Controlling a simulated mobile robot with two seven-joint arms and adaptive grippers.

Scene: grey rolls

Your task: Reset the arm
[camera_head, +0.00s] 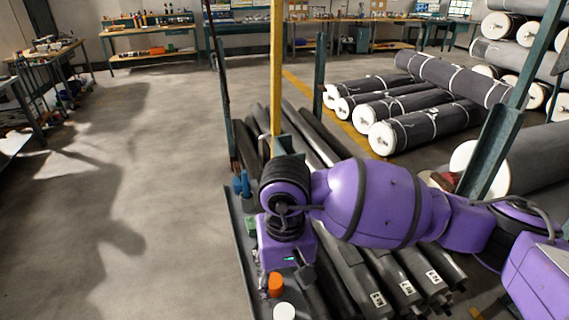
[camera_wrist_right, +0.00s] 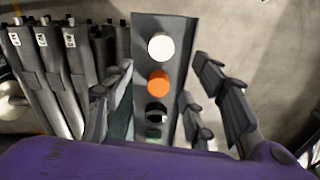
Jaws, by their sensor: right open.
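My right arm (camera_head: 375,205), purple with black bands, reaches in from the right in the head view and bends down at the wrist. Its gripper (camera_head: 306,280) hangs over a narrow grey shelf, partly hidden by the wrist. In the right wrist view the gripper (camera_wrist_right: 165,82) has its dark fingers spread wide apart, with nothing held between them. Beyond the fingers are a white round-topped item (camera_wrist_right: 161,46), an orange one (camera_wrist_right: 158,80) and a black one (camera_wrist_right: 156,112) in a row on the shelf. My left gripper is not in view.
The narrow shelf (camera_head: 234,222) runs beside several long dark rolls (camera_head: 355,272). A yellow post (camera_head: 277,70) and a green post (camera_head: 495,145) stand near my arm. Large grey rolls (camera_head: 430,125) lie beyond. The floor (camera_head: 165,130) at left is open.

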